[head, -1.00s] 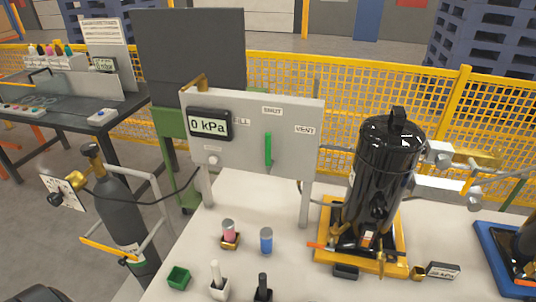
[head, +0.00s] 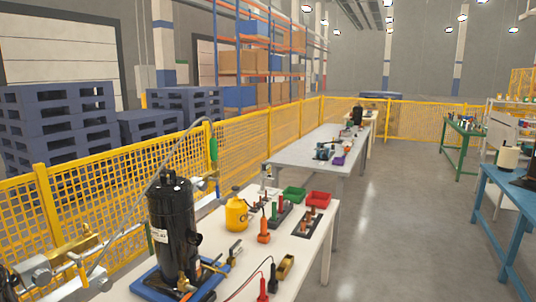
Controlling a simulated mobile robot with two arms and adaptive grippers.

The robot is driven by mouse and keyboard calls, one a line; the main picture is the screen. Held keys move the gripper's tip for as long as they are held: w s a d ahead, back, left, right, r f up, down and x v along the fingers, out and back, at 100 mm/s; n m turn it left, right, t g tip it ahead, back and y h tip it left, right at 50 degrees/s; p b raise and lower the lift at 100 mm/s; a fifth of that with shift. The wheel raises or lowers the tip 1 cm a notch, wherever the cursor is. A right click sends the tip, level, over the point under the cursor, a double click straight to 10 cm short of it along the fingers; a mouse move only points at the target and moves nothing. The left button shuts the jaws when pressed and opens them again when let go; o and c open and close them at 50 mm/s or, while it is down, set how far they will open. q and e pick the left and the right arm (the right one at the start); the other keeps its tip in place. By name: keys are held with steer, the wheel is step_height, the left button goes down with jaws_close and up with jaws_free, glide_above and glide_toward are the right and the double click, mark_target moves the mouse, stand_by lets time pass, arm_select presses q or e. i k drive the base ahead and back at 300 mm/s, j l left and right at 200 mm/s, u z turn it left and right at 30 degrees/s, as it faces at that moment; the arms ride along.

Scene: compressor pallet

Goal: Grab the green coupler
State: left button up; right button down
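A green coupler (head: 213,150) hangs at the end of a grey hose (head: 158,172) in the head view. The hose arcs up from the pipe fittings at lower left, and the coupler points down. It sits just right of and above the top of a black compressor (head: 174,225). The compressor stands upright on a blue tray (head: 150,284) at the near end of a white table. I cannot tell whether the coupler touches anything beneath it. Neither of my grippers is in view.
Grey and brass pipe fittings (head: 40,270) stand at lower left. On the white table (head: 310,262) are a yellow bottle (head: 236,214), green (head: 294,194) and red (head: 318,199) bins and red and black leads. A yellow mesh fence (head: 90,195) runs behind.

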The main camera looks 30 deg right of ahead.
mark_target(213, 140)
steer(key=z, duration=0.55)
steer(key=i+l, duration=0.1)
steer(key=i+l+u, duration=0.3)
steer(key=l, duration=0.3)
steer(key=i+l+u, duration=0.15)
steer(key=i+l, duration=0.15)
steer(key=i+l+u, duration=0.15)
steer(key=l, duration=0.2)
